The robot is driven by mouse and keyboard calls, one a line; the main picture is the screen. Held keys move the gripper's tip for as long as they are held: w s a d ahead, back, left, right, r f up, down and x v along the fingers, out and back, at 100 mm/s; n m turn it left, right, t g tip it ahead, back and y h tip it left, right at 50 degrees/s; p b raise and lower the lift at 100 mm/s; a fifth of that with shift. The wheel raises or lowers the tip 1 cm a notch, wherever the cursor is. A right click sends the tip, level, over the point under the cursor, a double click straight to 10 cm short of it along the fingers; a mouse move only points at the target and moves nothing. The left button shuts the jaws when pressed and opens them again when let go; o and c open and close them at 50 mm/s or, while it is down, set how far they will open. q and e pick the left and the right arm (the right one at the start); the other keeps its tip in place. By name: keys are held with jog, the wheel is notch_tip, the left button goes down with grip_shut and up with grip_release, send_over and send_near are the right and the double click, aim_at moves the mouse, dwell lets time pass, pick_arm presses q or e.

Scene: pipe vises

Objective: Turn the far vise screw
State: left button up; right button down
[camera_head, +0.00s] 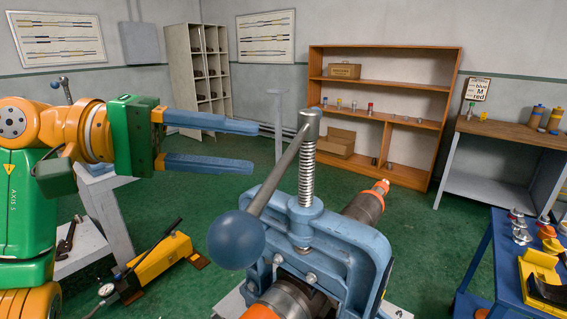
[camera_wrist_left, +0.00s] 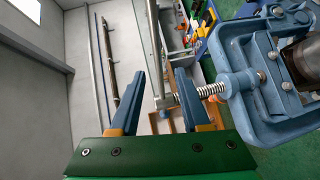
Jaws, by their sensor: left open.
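A blue vise (camera_head: 335,245) stands in front in the head view, with an upright threaded screw (camera_head: 307,178). A steel handle bar (camera_head: 280,170) slants through the screw's head, with a blue ball (camera_head: 237,240) at its near end. My left gripper (camera_head: 256,148) is open and empty, its blue fingers pointing right, left of the screw head. In the left wrist view, the screw head (camera_wrist_left: 165,101) and bar show between the fingers (camera_wrist_left: 160,73); I see no contact. Another screw top (camera_head: 63,82) shows farther back, mostly hidden by my left arm. My right gripper is out of view.
A dark pipe (camera_head: 366,207) with an orange end sits in the front vise. A yellow tool (camera_head: 160,266) lies on the green floor at left. A blue cart (camera_head: 480,275) with fittings stands at right. A wooden shelf (camera_head: 385,55) and workbench stand at the back.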

aim_at(290, 148)
pick_arm(q)
jog(key=p+x, duration=0.1)
jog(key=x, duration=0.6)
jog(key=shift+s+d+p, duration=0.15)
jog(key=shift+s+p, duration=0.05)
jog(key=shift+p, duration=0.2)
jog(key=shift+s, duration=0.15)
jog(key=shift+c, duration=0.3)
jog(key=shift+r, duration=0.1)
grip_shut()
